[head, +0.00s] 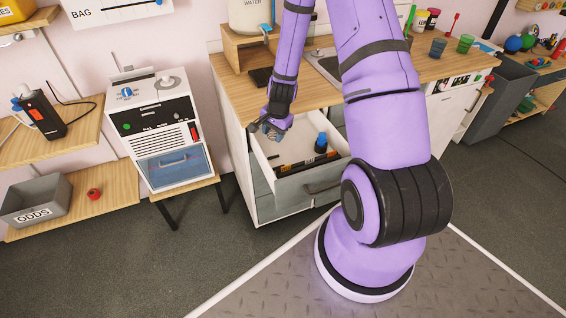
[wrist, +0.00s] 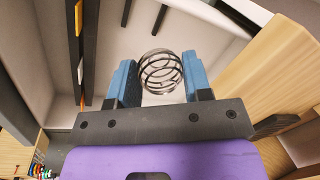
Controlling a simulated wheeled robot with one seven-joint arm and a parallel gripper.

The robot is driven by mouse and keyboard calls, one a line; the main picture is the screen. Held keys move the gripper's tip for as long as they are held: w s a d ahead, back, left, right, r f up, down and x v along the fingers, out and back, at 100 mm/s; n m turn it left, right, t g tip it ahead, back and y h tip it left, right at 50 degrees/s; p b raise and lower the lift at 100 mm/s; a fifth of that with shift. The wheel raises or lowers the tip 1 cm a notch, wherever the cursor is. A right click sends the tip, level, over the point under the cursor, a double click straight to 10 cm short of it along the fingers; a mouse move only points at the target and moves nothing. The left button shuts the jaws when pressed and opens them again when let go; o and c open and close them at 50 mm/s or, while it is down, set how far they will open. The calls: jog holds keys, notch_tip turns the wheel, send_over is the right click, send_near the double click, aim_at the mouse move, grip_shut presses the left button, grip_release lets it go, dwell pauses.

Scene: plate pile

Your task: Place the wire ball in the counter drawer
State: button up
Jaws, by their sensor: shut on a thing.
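The wire ball (wrist: 160,72) is an open cage of dark wire, seen in the wrist view between the blue fingers of my gripper (wrist: 161,82). My gripper is shut on it. In the head view my gripper (head: 269,127) is over the back left part of the open counter drawer (head: 322,190); the ball is too small to make out there. The drawer is white inside with a grey front and dark handle. Its pale floor (wrist: 205,45) shows behind the ball in the wrist view, with the ball held above it.
The wooden countertop (head: 235,93) is close beside my gripper. A white machine (head: 160,125) stands to the left.

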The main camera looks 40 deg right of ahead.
jog(key=shift+f, duration=4.5)
jog(key=shift+f, duration=0.1)
jog(key=shift+f, duration=0.3)
jog(key=shift+f, duration=0.2)
jog(key=o, duration=0.6)
